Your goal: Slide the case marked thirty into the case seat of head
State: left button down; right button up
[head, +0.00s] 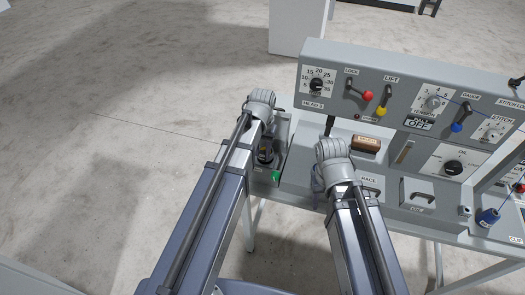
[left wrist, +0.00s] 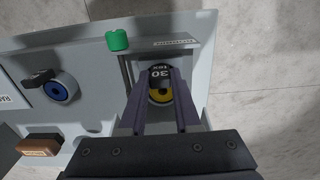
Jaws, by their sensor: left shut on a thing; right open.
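The case marked thirty (left wrist: 160,74), dark with a white 30 label and a yellow bobbin inside, is between the fingers of my left gripper (left wrist: 158,72), which is shut on it. It sits in or just over a narrow grey bay at the console's end; I cannot tell if it is lifted. In the head view my left gripper (head: 263,112) is at this bay, its fingers mostly hidden. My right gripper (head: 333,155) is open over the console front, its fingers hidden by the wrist. A round fitting with a blue ring (left wrist: 57,90) and black tab lies left of the bay; whether it is the seat is unclear.
A green knob (left wrist: 117,40) stands beside the bay, also in the head view (head: 276,175). A brown block (head: 366,144) lies on the console ledge. The control panel (head: 395,110) with levers and dials rises behind. Open floor lies to the left.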

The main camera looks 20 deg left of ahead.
pick_arm(q)
jog(key=shift+f+b, duration=1.45)
jog(key=c, duration=0.5)
grip_release()
jog(key=shift+c, duration=0.2)
jog(key=shift+r, duration=0.15)
notch_tip(320, 180, up, 8)
jog(key=p, duration=0.8)
jog(key=shift+f, duration=0.2)
jog(key=shift+f, duration=0.1)
